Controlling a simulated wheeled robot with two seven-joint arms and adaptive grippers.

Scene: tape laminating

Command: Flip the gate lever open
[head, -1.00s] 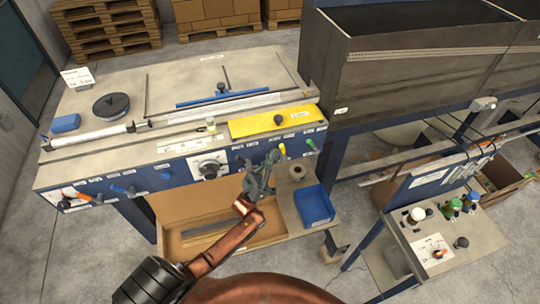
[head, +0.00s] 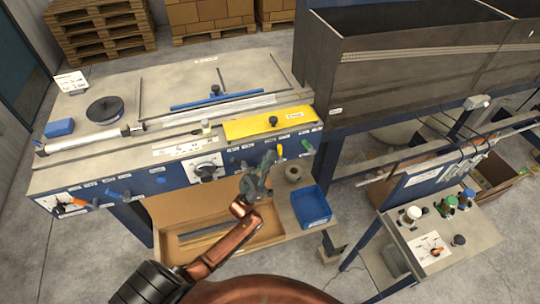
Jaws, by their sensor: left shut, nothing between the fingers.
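The blue front panel (head: 166,182) of the laminating bench carries several small levers and knobs. Near its right end are a yellow lever (head: 280,150) and a green lever (head: 307,146); blue levers and an orange-handled lever (head: 77,201) are farther left. I cannot tell from the labels which one is the gate lever. My left gripper (head: 267,158) is shut and empty, in front of the panel's right part, with its fingertips close to the yellow lever. Whether they touch it is unclear, and the gripper hides part of the panel. My right gripper is not in view.
A yellow plate (head: 268,123) with a black knob lies above the levers. Below are an open cardboard box (head: 175,215), a tape roll (head: 293,173) and a blue bin (head: 311,207). A control stand (head: 467,235) and a large dark hopper (head: 400,70) are at the right.

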